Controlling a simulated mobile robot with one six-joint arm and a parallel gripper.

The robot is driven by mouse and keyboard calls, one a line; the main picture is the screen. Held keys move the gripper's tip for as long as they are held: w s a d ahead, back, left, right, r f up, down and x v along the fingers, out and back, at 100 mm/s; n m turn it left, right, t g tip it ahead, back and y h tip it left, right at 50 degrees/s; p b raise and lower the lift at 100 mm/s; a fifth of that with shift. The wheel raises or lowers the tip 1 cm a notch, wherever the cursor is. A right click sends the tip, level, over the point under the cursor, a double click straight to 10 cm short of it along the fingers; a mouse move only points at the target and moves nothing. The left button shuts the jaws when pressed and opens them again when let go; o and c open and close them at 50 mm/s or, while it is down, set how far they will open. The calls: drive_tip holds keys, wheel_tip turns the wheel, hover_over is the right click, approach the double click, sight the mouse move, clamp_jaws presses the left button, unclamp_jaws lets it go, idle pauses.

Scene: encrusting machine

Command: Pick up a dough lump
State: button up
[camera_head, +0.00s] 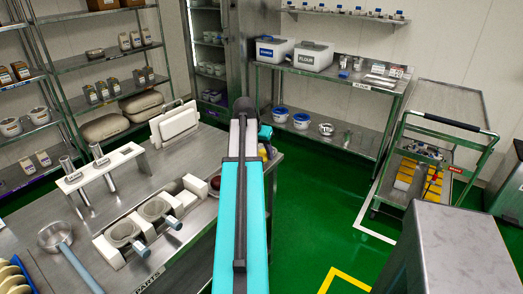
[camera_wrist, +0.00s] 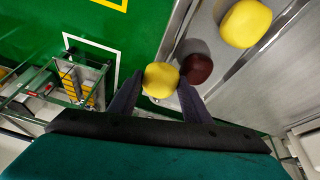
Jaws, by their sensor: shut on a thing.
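In the wrist view a yellow dough lump (camera_wrist: 160,80) sits between the two dark fingers of my gripper (camera_wrist: 158,88). The fingers are shut on it, one on each side. A second yellow lump (camera_wrist: 245,23) and a dark red lump (camera_wrist: 197,69) lie on a grey metal surface (camera_wrist: 225,75) to the right. The held lump appears beside the red one, near the edge of that surface; its height above it is hard to tell.
A steel table (camera_head: 185,262) with cups, a ladle (camera_head: 60,238) and white blocks stands left of my arm. A trolley (camera_head: 425,150) with yellow items stands at the right, near a steel box (camera_head: 450,245). Green floor (camera_head: 320,220) between them is clear. A shelf bench (camera_head: 335,85) stands behind.

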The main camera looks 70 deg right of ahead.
drive_tip(key=shift+s+a+r+b, duration=0.15)
drive_tip(key=shift+s+a, duration=0.2)
drive_tip(key=shift+a, duration=0.5)
drive_tip(key=shift+s+a+b, duration=0.15)
drive_tip(key=shift+s+a, duration=0.25)
drive_tip(key=shift+a, duration=0.5)
drive_tip(key=shift+s+a+r+b, duration=0.15)
drive_tip(key=shift+s+a, duration=0.2)
drive_tip(key=shift+a, duration=0.5)
drive_tip(key=shift+w, duration=0.1)
